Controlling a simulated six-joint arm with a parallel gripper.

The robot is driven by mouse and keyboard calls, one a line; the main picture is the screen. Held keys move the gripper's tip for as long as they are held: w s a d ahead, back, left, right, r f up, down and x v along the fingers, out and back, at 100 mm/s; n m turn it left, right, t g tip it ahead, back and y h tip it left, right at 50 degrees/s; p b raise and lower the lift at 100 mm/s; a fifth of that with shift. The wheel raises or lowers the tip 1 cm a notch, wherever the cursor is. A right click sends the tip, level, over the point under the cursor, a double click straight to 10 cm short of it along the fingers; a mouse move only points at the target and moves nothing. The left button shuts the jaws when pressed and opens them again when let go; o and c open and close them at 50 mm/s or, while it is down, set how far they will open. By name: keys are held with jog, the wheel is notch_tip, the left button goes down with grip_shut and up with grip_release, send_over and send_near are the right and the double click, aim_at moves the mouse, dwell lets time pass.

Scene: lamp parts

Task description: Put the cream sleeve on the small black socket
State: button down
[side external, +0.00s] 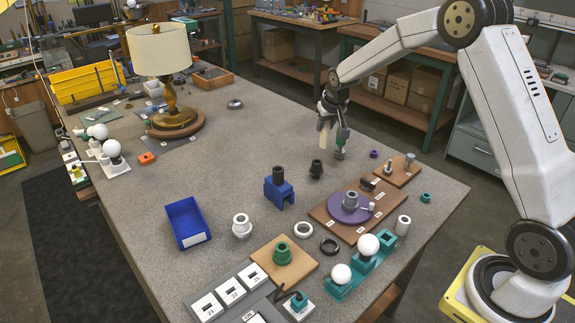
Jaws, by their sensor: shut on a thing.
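A cream sleeve (324,134) hangs nearly upright at my gripper (332,120), which is shut on it above the far right part of the table. The fingers are small and partly hidden, so the exact hold is unclear. A small black socket-like part (316,169) stands on the table below and slightly left of the sleeve, apart from it. Another black cylinder (278,175) stands upright in a blue block (279,192) further left. I cannot tell for sure which of these black parts is the small socket.
A brown board with a purple disc (349,208) lies in front of my gripper. A smaller brown board with metal posts (397,170) is to the right. A blue bin (187,222), a lamp (160,50) and white bulbs stand elsewhere. The table's middle left is clear.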

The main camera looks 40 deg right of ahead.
jog(key=shift+w+d+f, duration=0.15)
jog(key=shift+w+f, duration=0.5)
jog(key=shift+f, duration=0.15)
jog(key=shift+w+d+f, duration=0.15)
jog(key=shift+w+f, duration=0.45)
jog(key=shift+f, duration=0.15)
jog(key=shift+w+f, duration=0.15)
jog(key=shift+f, duration=0.75)
jog(key=shift+w+f, duration=0.1)
jog(key=shift+f, duration=0.8)
jog(key=shift+f, duration=0.4)
jog(key=shift+c, duration=2)
grip_release()
